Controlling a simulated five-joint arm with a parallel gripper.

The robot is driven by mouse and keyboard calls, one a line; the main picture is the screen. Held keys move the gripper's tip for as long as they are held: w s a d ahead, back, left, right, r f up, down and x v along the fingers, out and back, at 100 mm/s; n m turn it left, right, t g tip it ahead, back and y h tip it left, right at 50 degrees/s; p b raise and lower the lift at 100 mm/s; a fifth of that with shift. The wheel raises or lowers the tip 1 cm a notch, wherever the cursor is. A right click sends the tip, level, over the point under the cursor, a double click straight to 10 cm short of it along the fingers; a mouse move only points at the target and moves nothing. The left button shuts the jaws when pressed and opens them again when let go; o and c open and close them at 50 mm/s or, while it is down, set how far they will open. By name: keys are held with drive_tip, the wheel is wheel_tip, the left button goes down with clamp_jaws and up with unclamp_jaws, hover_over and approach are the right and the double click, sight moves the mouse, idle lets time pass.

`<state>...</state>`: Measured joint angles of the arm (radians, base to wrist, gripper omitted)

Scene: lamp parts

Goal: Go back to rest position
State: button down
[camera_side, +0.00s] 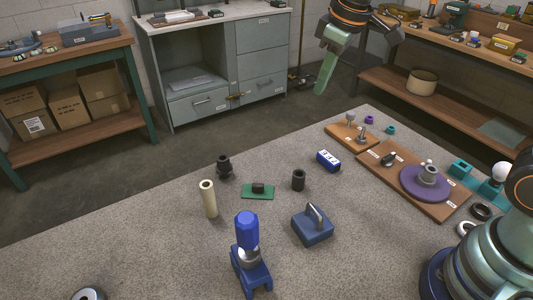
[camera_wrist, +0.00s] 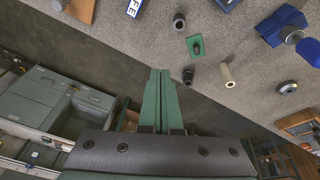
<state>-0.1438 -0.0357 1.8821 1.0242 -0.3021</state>
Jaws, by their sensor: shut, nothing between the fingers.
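My gripper (camera_side: 319,90) hangs in the air at the top of the side view, appearing beyond the far edge of the grey work table (camera_side: 130,245). Its green fingers point down and are together, with nothing held. In the wrist view the two fingers (camera_wrist: 160,75) lie side by side, with the table edge and dark floor behind them. No part is near the fingertips. A blue-topped lamp piece (camera_side: 247,235) stands upright in a blue holder. A cream tube (camera_side: 208,198) stands to its left, and a green plate (camera_side: 258,191) lies behind.
A blue block (camera_side: 312,228), black cylinders (camera_side: 298,180) and a wooden board with a purple disc (camera_side: 425,183) sit on the table. A grey cabinet (camera_side: 215,70) and side benches stand beyond it. The table's left area is mostly clear.

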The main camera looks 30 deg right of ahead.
drive_tip(key=s+d+m+t, duration=0.2)
drive_tip(key=s+d+m, duration=0.3)
drive_tip(key=s, duration=0.7)
drive_tip(key=shift+d+f, duration=0.4)
drive_tip(key=shift+d, duration=0.05)
